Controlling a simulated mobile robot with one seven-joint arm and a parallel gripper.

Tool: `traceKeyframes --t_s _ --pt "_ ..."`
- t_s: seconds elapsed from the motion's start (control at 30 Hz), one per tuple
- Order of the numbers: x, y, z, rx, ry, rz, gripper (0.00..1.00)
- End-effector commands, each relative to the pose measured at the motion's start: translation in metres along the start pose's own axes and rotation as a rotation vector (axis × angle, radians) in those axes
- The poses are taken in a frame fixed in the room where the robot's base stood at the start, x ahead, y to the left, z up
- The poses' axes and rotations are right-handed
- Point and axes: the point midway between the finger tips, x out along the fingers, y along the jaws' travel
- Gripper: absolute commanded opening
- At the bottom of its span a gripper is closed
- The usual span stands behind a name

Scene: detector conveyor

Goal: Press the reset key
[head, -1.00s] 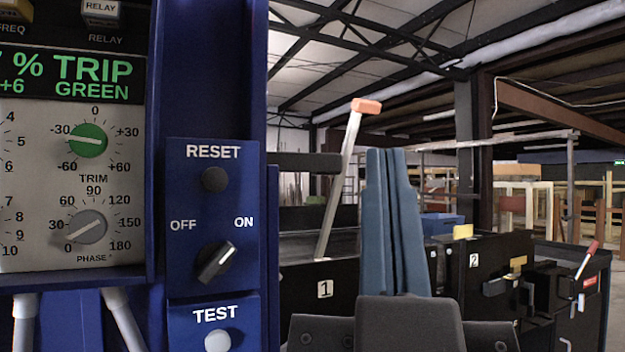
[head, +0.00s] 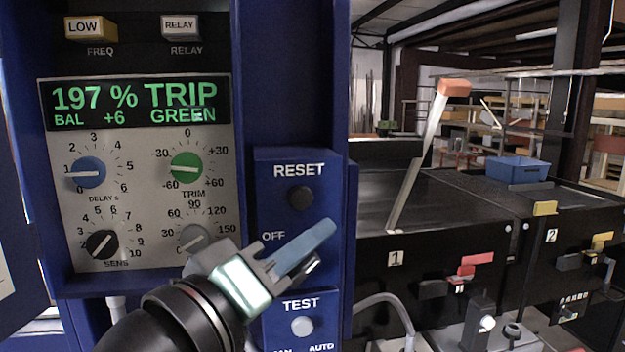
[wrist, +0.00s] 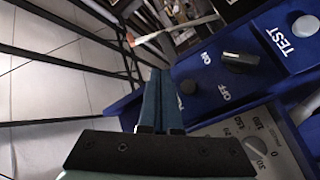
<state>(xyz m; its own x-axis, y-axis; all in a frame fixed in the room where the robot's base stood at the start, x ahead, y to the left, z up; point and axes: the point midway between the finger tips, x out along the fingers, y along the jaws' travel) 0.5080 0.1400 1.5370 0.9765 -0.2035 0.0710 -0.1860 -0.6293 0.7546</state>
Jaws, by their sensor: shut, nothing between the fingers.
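The reset key (head: 300,197) is a dark round button under the RESET label on a blue control panel (head: 262,165). In the wrist view a dark round button, likely the same key (wrist: 188,87), shows just right of my fingers. My gripper (head: 328,232) is shut and empty, its blue fingers slanting up and right in front of the panel. In the head view the fingertips are below and right of the key, with a visible gap. They cover the rotary switch and the ON label. The wrist view shows the switch knob (wrist: 240,62) right of the fingers (wrist: 158,75).
A pale TEST button (head: 303,326) sits below the reset key. Left is a dial unit (head: 140,170) whose display reads 197 %, TRIP, GREEN. A conveyor (head: 440,210) with an orange-tipped lever (head: 420,155) stands right. A blue bin (head: 517,170) is farther back.

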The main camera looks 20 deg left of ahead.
Motion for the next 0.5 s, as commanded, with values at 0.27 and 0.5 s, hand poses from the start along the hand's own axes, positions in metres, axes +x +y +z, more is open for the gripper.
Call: traceKeyframes --t_s 0.27,0.5 --pt "0.001 -0.001 0.0 0.002 0.0 -0.001 0.0" --pt "0.013 -0.009 -0.009 0.001 0.001 0.0 0.0"
